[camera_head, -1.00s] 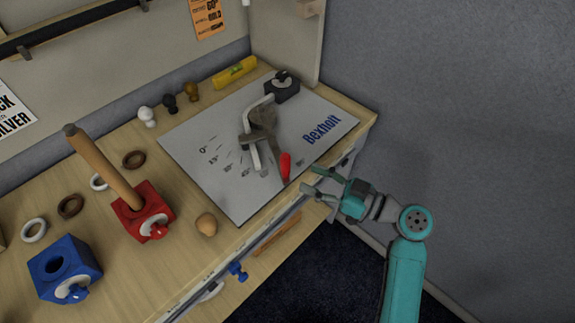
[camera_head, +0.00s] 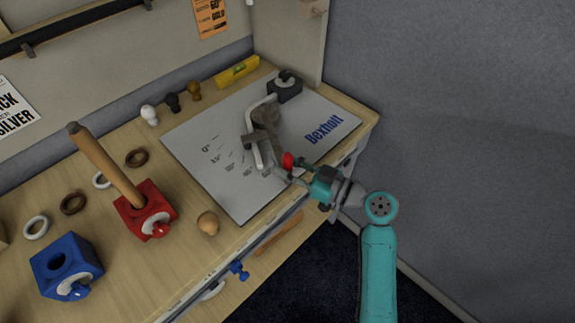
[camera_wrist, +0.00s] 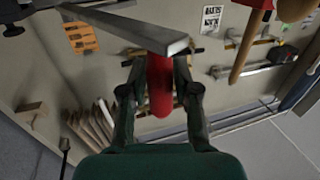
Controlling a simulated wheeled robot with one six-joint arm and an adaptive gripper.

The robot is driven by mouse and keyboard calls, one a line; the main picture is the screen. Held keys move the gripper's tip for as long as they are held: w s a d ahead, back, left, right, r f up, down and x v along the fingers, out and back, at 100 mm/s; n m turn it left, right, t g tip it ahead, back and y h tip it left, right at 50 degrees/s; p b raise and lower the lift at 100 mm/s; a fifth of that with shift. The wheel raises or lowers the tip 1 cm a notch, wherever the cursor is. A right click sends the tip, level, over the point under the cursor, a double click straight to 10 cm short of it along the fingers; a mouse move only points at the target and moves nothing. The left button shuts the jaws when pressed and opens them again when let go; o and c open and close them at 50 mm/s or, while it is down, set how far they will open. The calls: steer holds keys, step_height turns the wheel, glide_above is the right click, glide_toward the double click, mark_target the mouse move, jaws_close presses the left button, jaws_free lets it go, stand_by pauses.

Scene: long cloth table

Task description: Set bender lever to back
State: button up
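The bender (camera_head: 264,118) is a grey metal tool on a white Bexholt board (camera_head: 215,185) printed with angle marks. Its lever ends in a red handle (camera_head: 288,160) near the board's front edge. My gripper (camera_head: 287,170) is at the handle, with one finger on each side. In the wrist view the red handle (camera_wrist: 160,88) stands between the two fingers of my gripper (camera_wrist: 159,68), and gaps show beside it. The grey lever bar (camera_wrist: 125,28) runs to the upper left from the handle. The fingers are apart and not closed on the handle.
A black block with a knob (camera_head: 286,88) and a yellow level (camera_head: 238,72) stand at the back. A red block with a wooden rod (camera_head: 146,212) and a blue block (camera_head: 66,268) are to the left. A grey wall (camera_head: 460,120) is on the right.

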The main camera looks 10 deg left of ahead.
jaws_close()
steer(key=shift+a, duration=0.1)
steer(key=shift+s+a+m+t+h, duration=0.35)
steer(key=shift+a+m+t, duration=0.25)
steer(key=shift+a, duration=0.95)
steer(key=shift+s+a+m+t+h, duration=0.35)
steer(key=shift+a+t, duration=0.4)
steer(key=shift+a, duration=0.75)
steer(key=shift+s+a+m+t+h, duration=0.25)
steer(key=shift+a+m+t+h, duration=0.25)
steer(key=shift+a, duration=1.05)
steer(key=o, duration=0.6)
jaws_free()
steer(key=shift+o, duration=0.2)
steer(key=v, duration=1.2)
steer(key=shift+f, duration=0.25)
